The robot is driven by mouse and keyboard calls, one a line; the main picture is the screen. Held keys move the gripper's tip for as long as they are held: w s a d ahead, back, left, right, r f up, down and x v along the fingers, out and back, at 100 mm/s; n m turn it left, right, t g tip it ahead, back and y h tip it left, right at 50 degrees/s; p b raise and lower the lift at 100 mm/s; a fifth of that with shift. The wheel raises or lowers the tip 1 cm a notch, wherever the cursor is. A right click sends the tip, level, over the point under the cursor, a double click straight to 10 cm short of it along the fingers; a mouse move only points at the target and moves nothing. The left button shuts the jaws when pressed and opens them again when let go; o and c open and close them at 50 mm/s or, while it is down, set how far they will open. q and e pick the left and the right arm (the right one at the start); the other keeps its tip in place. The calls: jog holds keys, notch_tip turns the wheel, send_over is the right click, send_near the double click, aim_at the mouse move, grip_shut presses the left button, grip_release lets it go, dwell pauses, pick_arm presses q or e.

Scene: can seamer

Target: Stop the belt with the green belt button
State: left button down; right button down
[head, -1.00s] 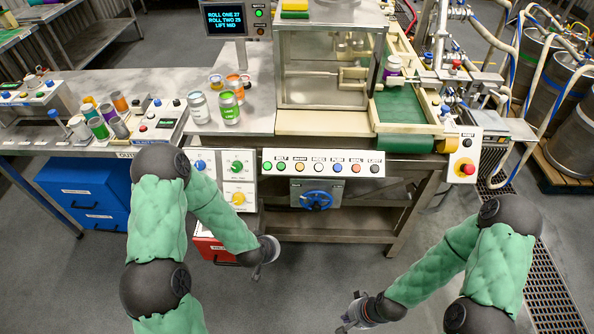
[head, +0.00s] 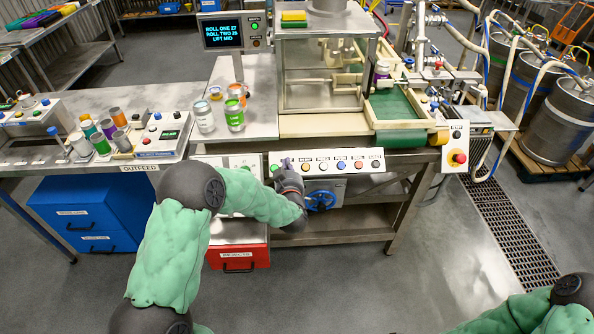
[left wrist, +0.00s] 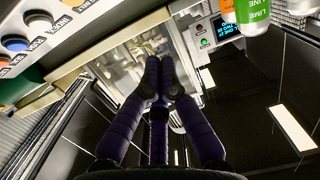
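The button panel (head: 330,161) runs along the front of the seamer bench. One small green round light or button (head: 274,168) shows at its left end. The green button beside it, where the belt label was, is hidden behind my left gripper (head: 285,164). That gripper is at the panel's left part, fingers pointing up at its face; contact cannot be told. In the left wrist view its dark fingers (left wrist: 160,78) are together, with nothing between them. The green belt (head: 392,104) lies right of the seamer housing. My right gripper is out of view; only its arm shows at lower right.
Orange, white, blue (head: 341,166), red and dark buttons continue rightward along the panel. A blue handwheel (head: 321,201) sits below it. A red emergency button (head: 459,158) is at the right. Cans (head: 204,117) stand on the bench. The front floor is clear.

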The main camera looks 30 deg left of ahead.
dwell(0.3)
pick_arm(q)
jog(key=w+a+f+b, duration=0.2)
jog(key=w+f+b, duration=0.2)
jog(key=f+b, duration=0.2)
jog(key=shift+w+a+f, duration=0.3)
jog(key=shift+a+f, duration=0.1)
jog(key=shift+f, duration=0.15)
jog(key=shift+f+b, duration=0.1)
jog(key=shift+b, duration=0.2)
dwell(1.1)
jog(key=shift+w+a+f, duration=0.1)
jog(key=shift+w+f, duration=0.1)
jog(key=shift+f, duration=0.05)
jog(key=shift+w+a+f+b, duration=0.2)
jog(key=shift+f+b, duration=0.1)
jog(key=shift+b, duration=0.25)
dwell(0.6)
jog(key=shift+d+r, duration=0.1)
jog(key=shift+s+d+r+p, duration=0.2)
jog(key=shift+s+r+p, duration=0.2)
jog(key=shift+r+p, duration=0.15)
jog(key=shift+r, duration=0.15)
